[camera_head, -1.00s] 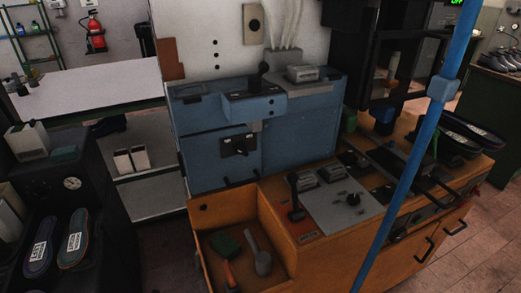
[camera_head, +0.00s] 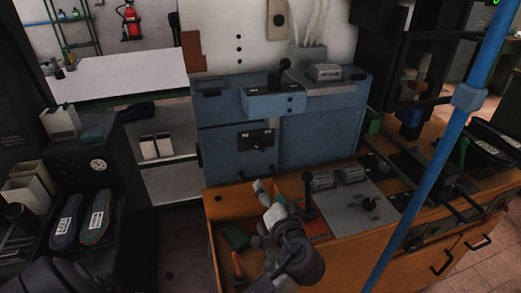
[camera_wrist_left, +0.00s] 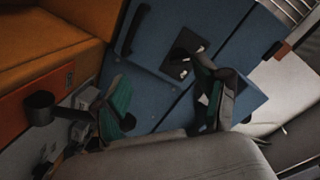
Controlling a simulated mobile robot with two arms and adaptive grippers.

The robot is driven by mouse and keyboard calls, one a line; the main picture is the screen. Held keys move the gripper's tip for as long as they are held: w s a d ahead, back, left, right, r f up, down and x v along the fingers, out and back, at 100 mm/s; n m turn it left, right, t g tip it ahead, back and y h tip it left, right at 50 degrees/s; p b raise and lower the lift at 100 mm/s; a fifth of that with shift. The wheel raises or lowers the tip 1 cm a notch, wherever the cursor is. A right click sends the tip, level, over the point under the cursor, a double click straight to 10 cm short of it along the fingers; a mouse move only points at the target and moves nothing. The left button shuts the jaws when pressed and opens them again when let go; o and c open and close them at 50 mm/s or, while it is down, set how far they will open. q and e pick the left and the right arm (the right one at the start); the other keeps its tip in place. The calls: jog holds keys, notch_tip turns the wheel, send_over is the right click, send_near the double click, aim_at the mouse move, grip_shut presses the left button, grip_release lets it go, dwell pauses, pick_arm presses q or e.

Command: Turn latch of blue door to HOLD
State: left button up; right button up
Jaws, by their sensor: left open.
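The blue door (camera_head: 226,160) is a panel in the front of the blue cabinet and looks shut. Its latch (camera_head: 257,140) is a black plate with a small dark knob and pale lettering on both sides, too small to read surely. In the left wrist view the latch (camera_wrist_left: 184,54) is near the upper finger. My left gripper (camera_head: 269,190) is in front of and below the latch, apart from it. In the left wrist view my left gripper (camera_wrist_left: 165,98) is open and empty, with green pads. The right gripper is not in view.
Below the left arm is an open orange drawer or bin (camera_head: 222,207) with tools in it. A lever (camera_head: 308,192) stands close right of the gripper on the orange bench. A blue pole (camera_head: 432,165) crosses the right side. A control box (camera_head: 275,102) juts out above the latch.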

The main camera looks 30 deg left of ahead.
aim_at(259, 149)
pick_arm(q)
jog(key=shift+t+y, duration=0.4)
jog(key=shift+y, duration=0.2)
jog(key=w+a+r+p, duration=0.1)
jog(key=w+a, duration=0.2)
jog(key=w+a+r+p, duration=0.1)
jog(key=w+a, duration=0.2)
jog(key=w+a+r+p, duration=0.1)
jog(key=w+a, duration=0.2)
jog(key=shift+w+a+r+p, duration=0.15)
jog(key=shift+w+r+p, duration=0.1)
jog(key=shift+p, duration=0.15)
jog(key=shift+w+a+f, duration=0.1)
jog(key=shift+w+a, duration=0.2)
jog(key=shift+a, duration=0.1)
jog(key=c, duration=1.2)
jog(key=shift+o, duration=0.2)
